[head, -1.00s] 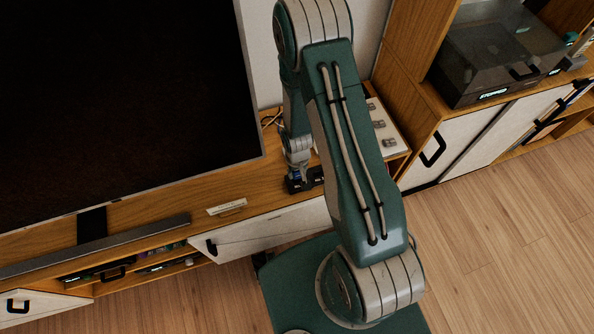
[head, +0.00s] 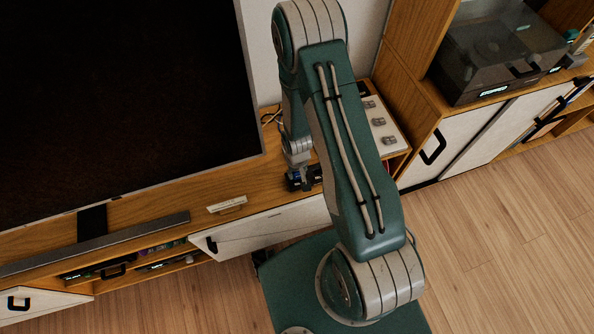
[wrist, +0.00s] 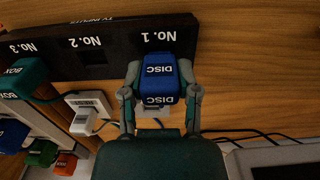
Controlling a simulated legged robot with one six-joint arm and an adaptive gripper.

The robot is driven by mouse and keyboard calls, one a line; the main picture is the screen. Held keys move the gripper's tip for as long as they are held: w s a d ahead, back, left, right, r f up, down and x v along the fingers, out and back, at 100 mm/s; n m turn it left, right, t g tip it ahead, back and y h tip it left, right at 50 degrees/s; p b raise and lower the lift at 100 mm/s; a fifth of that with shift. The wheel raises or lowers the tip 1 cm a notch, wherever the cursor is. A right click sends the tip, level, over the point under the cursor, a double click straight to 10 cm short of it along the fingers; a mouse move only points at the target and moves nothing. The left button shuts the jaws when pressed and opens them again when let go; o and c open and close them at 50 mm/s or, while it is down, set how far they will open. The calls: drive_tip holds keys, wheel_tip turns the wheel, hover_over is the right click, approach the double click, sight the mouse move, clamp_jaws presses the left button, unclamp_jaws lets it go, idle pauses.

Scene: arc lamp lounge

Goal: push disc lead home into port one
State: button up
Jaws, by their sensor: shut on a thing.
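My gripper (wrist: 159,72) is shut on the blue plug marked DISC (wrist: 160,86), with one finger on each side. In the wrist view the plug points at the black TV inputs block (wrist: 113,44), lined up under the label No. 1. Its front end meets or overlaps the block's near edge; how deep it sits I cannot tell. The plug hides the No. 1 opening. The No. 2 port (wrist: 94,57) shows as an empty dark slot. In the head view my gripper (head: 299,178) is small beside the dark block (head: 314,174), partly hidden behind my arm.
A green BOX plug (wrist: 25,78) is near No. 3. More coloured plugs sit at the lower left. Dark cables (wrist: 255,134) run along the wood at right. A large television (head: 120,100) stands left in the head view.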

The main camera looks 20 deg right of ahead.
drive_tip(key=shift+f, duration=0.4)
drive_tip(key=o, duration=1.1)
drive_tip(key=shift+r, duration=0.1)
wheel_tip(320, 180, up, 12)
drive_tip(key=shift+f, duration=0.15)
